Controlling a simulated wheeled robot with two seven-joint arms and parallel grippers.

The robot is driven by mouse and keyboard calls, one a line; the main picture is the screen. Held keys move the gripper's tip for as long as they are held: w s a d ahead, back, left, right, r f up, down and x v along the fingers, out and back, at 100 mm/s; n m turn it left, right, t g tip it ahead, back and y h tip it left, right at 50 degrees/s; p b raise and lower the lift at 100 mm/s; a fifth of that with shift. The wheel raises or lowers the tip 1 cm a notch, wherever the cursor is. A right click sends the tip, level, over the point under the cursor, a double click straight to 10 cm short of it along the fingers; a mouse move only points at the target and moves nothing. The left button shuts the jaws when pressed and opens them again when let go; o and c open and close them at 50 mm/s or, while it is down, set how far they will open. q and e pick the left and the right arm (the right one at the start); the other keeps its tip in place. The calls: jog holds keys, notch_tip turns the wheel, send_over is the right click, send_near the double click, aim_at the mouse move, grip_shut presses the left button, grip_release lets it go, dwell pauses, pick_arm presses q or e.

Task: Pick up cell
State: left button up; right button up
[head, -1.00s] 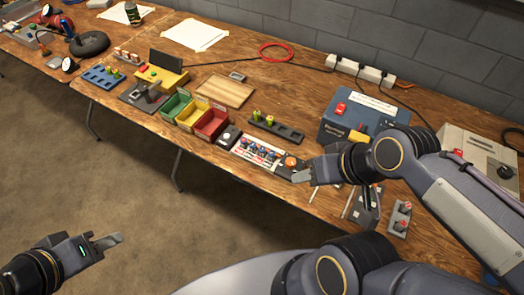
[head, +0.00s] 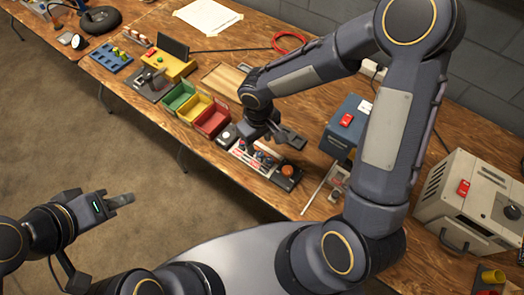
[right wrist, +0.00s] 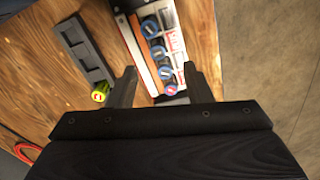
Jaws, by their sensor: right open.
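Several blue-topped cells (right wrist: 158,51) stand in a row on the white, red and black charger panel (right wrist: 127,25), with a red-topped one (right wrist: 171,90) at the near end. A yellow-green cell (right wrist: 99,95) sits at the near end of the dark rack (right wrist: 82,45). My right gripper (right wrist: 160,72) is open and empty, its fingers on either side of the row's near end. In the head view it hangs over the panel (head: 241,149) and hides part of the cells.
Green, yellow and red bins (head: 211,118) stand left of the panel. An orange button (head: 287,170) is at its right end. A blue box (head: 344,126) and a beige box (head: 465,200) stand further right. A red cable loop (head: 289,42) lies behind.

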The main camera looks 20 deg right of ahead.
aim_at(260, 153)
notch_tip(260, 153, down, 7)
jog(key=shift+w+d+f+p, duration=0.1)
jog(key=shift+p, duration=0.2)
jog(key=shift+c, duration=0.5)
grip_shut()
